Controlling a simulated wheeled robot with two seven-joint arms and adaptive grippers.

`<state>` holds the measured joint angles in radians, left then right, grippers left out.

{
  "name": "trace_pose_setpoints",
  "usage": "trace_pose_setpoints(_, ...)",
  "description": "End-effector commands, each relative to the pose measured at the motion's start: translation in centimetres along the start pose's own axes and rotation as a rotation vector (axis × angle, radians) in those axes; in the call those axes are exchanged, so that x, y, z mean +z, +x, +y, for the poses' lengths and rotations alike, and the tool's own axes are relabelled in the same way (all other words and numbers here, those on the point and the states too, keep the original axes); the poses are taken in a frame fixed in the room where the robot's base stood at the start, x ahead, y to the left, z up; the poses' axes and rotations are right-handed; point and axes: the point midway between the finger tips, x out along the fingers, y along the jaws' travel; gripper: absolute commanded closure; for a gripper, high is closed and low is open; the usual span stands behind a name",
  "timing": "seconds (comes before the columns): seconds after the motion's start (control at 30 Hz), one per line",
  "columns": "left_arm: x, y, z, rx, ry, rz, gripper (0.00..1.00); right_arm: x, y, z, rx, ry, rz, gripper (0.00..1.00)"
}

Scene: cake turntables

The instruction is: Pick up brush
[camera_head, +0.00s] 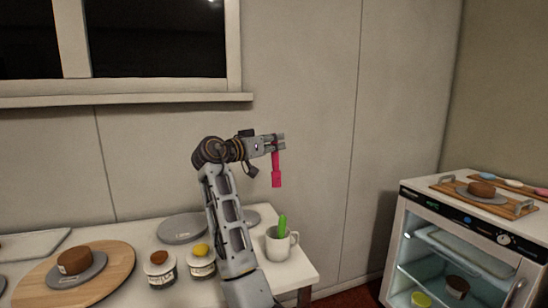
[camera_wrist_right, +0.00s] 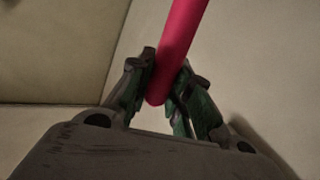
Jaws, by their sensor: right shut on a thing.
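A pink brush (camera_head: 276,172) hangs roughly upright from my right gripper (camera_head: 281,143), high above the right end of the table. The gripper is shut on its upper end, and the wider part hangs below. In the right wrist view the brush's pink handle (camera_wrist_right: 178,45) is between the two fingers of my right gripper (camera_wrist_right: 166,85). A white mug (camera_head: 278,246) stands on the table below, with a green item (camera_head: 283,226) in it. My left gripper is not in view.
The white table (camera_head: 150,230) holds a round wooden board (camera_head: 115,270) with a brown cake, two jars (camera_head: 201,266) and grey turntable plates (camera_head: 183,228). A glass-fronted cabinet (camera_head: 452,225) stands at right with a tray on top. The air around the brush is clear.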

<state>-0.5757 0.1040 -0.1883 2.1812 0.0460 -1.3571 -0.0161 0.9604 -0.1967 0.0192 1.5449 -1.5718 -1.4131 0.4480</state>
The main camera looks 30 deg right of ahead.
Motion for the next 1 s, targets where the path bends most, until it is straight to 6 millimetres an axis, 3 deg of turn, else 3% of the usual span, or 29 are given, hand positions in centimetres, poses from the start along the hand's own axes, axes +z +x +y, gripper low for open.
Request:
trace_pose_setpoints(0.1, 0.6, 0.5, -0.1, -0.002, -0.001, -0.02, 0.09, -1.9, 0.0, 0.4, 0.0, 0.001, 0.0, 1.0)
trace_pose_setpoints(0.33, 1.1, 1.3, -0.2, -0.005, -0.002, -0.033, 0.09, -3.7, 0.0, 0.6, 0.0, 0.0, 0.0, 1.0)
trace_pose_setpoints(1.0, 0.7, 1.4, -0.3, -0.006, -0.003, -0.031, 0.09, -4.2, 0.0, 0.7, 0.0, 0.0, 0.0, 1.0)
